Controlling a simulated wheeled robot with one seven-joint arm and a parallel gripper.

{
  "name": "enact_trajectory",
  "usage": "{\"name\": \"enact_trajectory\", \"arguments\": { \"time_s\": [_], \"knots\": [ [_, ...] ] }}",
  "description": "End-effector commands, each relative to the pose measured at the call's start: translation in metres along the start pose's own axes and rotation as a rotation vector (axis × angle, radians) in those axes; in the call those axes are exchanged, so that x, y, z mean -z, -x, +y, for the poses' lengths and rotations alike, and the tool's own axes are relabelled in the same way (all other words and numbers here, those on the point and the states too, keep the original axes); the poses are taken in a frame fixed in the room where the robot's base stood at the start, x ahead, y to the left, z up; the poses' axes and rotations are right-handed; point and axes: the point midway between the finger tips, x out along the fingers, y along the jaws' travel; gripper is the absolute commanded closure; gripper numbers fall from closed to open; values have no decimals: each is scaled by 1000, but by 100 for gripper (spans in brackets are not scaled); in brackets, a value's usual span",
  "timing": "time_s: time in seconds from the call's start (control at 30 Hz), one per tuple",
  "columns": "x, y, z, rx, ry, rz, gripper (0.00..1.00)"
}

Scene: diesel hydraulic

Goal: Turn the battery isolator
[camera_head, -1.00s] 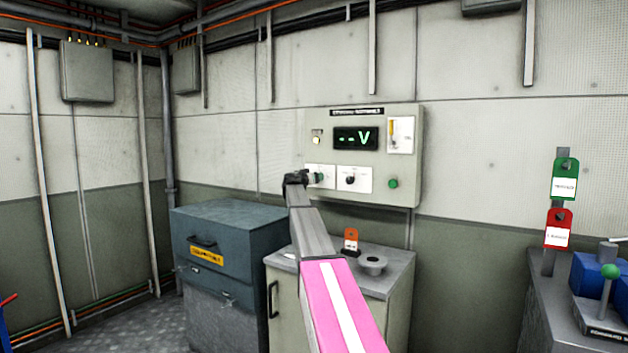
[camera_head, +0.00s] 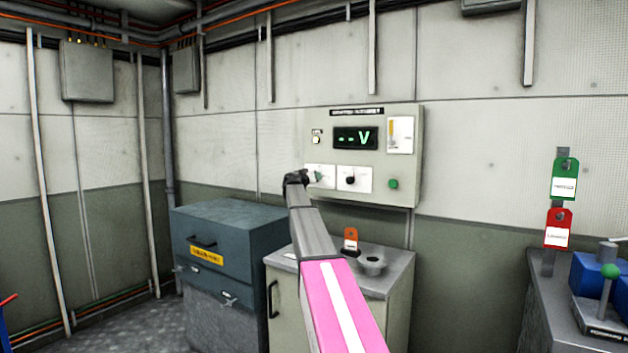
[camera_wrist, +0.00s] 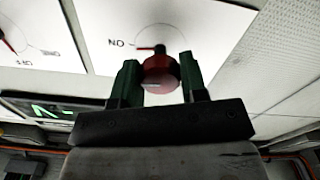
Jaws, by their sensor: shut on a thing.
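The battery isolator is a red round knob (camera_wrist: 159,72) on a white plate in the wrist view. A thin red pointer reaches from it towards a printed mark that seems to read ON, seen upside down. My gripper (camera_wrist: 158,80) has its two dark green fingers on either side of the knob and is shut on it. In the head view my gripper (camera_head: 305,179) is at the left white plate (camera_head: 325,172) of the wall panel (camera_head: 315,150). The knob is mostly hidden there by my wrist.
A second white plate with a black knob (camera_head: 351,180) is just right. The panel has a green button (camera_head: 393,184) and a display (camera_head: 355,139) showing "--V".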

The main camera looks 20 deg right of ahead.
Motion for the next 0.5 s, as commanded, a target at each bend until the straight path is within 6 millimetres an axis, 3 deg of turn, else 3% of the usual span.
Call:
{"name": "enact_trajectory", "arguments": {
  "time_s": [0.5],
  "knots": [
    [0,0,0,0,472,0,84]
  ]
}}
